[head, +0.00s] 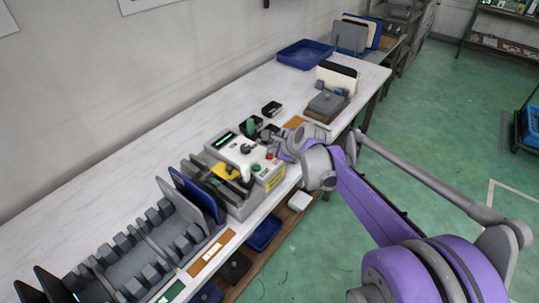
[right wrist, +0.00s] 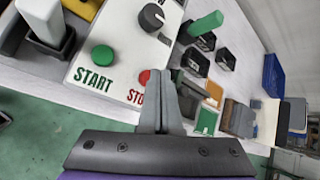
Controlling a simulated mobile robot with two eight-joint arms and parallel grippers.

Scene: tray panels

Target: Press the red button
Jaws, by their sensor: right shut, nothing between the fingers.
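The red button (head: 269,156) is on the top of a white control box (head: 228,153) on the bench. In the right wrist view the red button (right wrist: 144,77) shows beside the fingertips, above lettering that reads "STO", with the rest hidden by the fingers. My right gripper (head: 271,139) is shut and empty, with its fingertips very near the button. In the right wrist view its fingers (right wrist: 163,74) overlap the button's edge; I cannot tell whether they touch it. My left gripper is not in view.
A green START button (right wrist: 103,56) and a black knob (right wrist: 152,17) are close by on the box. A green-handled tool (right wrist: 206,23) stands beyond it with small black bins (right wrist: 225,58). A slotted grey rack (head: 151,240) and a blue panel (head: 197,194) are to the left.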

